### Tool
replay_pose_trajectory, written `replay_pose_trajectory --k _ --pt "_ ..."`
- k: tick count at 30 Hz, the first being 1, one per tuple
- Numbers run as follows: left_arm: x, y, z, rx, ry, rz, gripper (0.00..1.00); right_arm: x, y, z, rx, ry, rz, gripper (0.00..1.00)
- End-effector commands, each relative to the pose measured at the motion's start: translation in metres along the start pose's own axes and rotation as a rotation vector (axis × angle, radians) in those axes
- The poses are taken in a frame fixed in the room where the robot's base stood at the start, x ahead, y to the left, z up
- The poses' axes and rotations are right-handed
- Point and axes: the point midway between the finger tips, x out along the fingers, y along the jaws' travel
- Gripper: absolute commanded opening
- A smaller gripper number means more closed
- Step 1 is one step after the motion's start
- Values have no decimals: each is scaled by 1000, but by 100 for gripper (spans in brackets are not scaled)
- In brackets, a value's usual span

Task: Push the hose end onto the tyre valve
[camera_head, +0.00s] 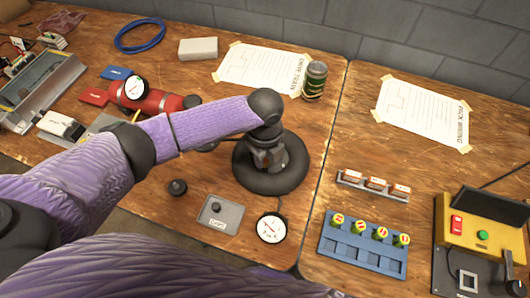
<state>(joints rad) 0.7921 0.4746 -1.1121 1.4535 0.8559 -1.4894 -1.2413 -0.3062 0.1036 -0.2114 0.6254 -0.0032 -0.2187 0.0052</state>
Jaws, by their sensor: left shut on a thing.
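A black tyre (291,180) lies flat near the middle of the left wooden table. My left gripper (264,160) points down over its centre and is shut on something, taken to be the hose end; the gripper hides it. The tyre valve is hidden as well, so I cannot tell whether the two touch. A red pump (163,103) with a round gauge (135,87) lies at the left, partly behind my arm. A second round gauge (271,228) lies in front of the tyre. My right gripper is out of view.
A blue rack (362,256) and a yellow box (480,240) are on the right. A blue cable coil (140,35) lies at the back.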

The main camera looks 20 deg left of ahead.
Motion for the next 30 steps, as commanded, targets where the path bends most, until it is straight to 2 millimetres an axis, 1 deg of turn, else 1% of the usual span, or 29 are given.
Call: replay_pose_trajectory --k 15,16,21,28,30 --pt "11 0 0 1 0 1 0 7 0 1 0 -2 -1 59" --pt "11 0 0 1 0 0 40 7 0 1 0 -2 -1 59" --pt "10 0 0 1 0 0 75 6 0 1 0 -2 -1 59" --pt "10 0 0 1 0 0 75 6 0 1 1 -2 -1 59" --pt "1 0 0 0 0 -2 75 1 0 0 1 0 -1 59"
